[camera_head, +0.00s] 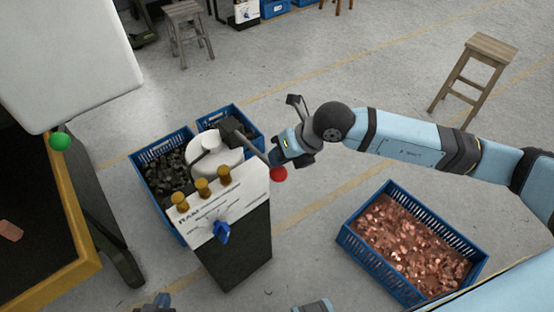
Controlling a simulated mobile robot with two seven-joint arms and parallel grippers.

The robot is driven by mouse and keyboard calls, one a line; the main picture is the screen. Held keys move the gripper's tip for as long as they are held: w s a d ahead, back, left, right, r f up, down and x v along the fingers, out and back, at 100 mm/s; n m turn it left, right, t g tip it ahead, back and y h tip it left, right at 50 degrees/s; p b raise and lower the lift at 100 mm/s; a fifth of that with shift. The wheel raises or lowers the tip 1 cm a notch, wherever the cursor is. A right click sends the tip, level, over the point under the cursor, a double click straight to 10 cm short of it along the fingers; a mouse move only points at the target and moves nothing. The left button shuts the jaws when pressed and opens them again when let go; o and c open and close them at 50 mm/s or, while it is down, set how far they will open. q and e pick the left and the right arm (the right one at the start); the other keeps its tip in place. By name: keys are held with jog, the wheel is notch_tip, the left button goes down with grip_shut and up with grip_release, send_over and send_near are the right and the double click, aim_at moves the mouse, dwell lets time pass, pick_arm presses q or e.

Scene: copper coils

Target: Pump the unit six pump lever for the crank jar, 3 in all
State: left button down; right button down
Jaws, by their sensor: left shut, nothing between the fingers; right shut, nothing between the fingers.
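The pump unit (232,250) stands on the floor at the centre, a dark box with a white sloped panel, brass knobs and a blue dial handle. A pale rounded jar (213,158) sits behind the panel. The pump lever (253,147) slants down to the right from a dark mount and ends in a red ball (278,174). My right gripper (279,157) is shut and empty, beside the lever just above the red ball; I cannot tell whether they touch. Only a small part of my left gripper (155,302) shows at the bottom edge, its fingers not clearly seen.
Blue crates of dark lumps (143,158) stand behind the unit. A blue crate of copper pieces (350,237) stands to the right. A wooden stool (489,48) stands far right.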

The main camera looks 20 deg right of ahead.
aim_at(283, 167)
jog(key=shift+s+d+f+b, duration=0.1)
jog(key=shift+s+f+b, duration=0.05)
jog(key=shift+f+b, duration=0.8)
jog(key=shift+s+f+b, duration=0.15)
jog(key=shift+f+b, duration=0.45)
jog(key=shift+f, duration=0.55)
dwell(1.4)
jog(key=shift+w+r+p, duration=0.15)
jog(key=shift+r+p, duration=0.4)
jog(key=shift+r, duration=0.35)
jog(key=shift+w+r+p, duration=0.1)
jog(key=shift+r+p, duration=0.45)
jog(key=shift+r, duration=0.35)
jog(key=shift+w+r+p, duration=0.15)
jog(key=shift+r+p, duration=0.35)
jog(key=shift+r, duration=0.4)
jog(key=shift+w+r+p, duration=0.15)
jog(key=shift+r+p, duration=0.35)
jog(key=shift+r, duration=0.55)
jog(key=shift+w+a+r+p, duration=0.2)
jog(key=shift+r+p, duration=0.5)
jog(key=shift+r, duration=0.55)
jog(key=shift+w+a+r+p, duration=0.15)
jog(key=shift+r+p, duration=0.55)
jog(key=shift+r, duration=0.55)
jog(key=shift+d, duration=0.1)
